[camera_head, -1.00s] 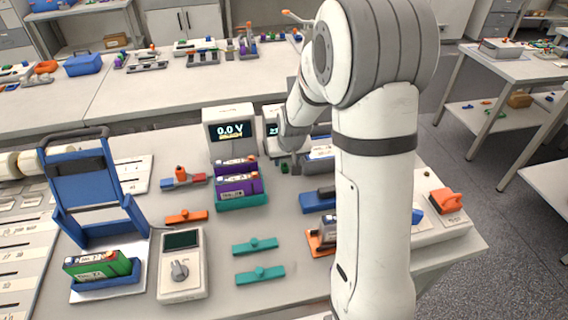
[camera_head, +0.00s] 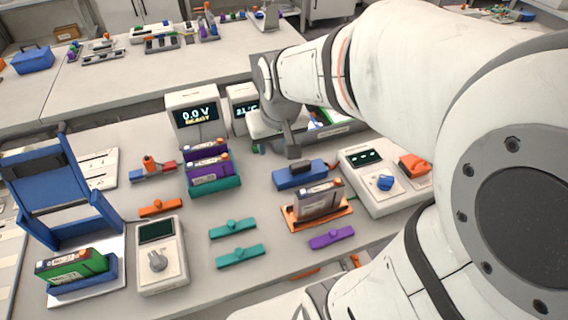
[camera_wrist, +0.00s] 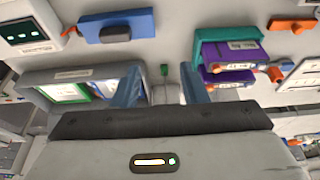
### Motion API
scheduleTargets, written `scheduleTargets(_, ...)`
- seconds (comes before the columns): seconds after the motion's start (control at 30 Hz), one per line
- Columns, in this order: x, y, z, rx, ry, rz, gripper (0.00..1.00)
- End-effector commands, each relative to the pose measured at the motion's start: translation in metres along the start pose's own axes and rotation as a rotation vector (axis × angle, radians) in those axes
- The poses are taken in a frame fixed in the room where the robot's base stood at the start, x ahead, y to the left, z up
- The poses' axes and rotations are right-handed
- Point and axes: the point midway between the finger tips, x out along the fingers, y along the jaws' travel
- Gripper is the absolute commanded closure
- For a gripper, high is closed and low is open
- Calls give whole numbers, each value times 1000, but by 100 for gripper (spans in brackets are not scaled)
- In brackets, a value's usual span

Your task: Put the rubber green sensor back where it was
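My gripper (camera_wrist: 160,75) is open, with a blue-grey finger on each side of the sensor and visible space between. Whether the sensor touches the bench cannot be told. In the head view my gripper (camera_head: 291,150) points down over the bench, in front of the small display (camera_head: 243,103). A dark green bit just left of it (camera_head: 257,149) may be the sensor. The sensor's original place cannot be made out.
The teal holder with purple batteries (camera_head: 214,186) stands left of my gripper. A blue block with a black top (camera_head: 300,175) is in front of it. Teal bars (camera_head: 233,228) lie nearer the front.

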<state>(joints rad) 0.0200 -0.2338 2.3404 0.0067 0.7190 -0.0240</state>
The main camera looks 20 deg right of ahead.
Motion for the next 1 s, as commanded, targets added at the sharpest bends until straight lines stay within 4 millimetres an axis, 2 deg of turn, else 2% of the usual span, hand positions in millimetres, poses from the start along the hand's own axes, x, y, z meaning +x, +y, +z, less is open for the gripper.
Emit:
scheduleTargets(0.03, -12, 0, 18, 1, -3, 1, 61)
scheduleTargets(0.13, -26, 1, 51, 1, -25, 1, 61)
scheduleTargets(0.2, -32, 1, 69, 1, -38, 1, 61)
scheduleTargets(0.33, -38, -4, 90, 0, -54, 1, 61)
scheduleTargets(0.47, -39, -5, 97, 0, -60, 1, 61)
scheduleTargets(1.0, -39, -4, 96, 1, -60, 1, 61)
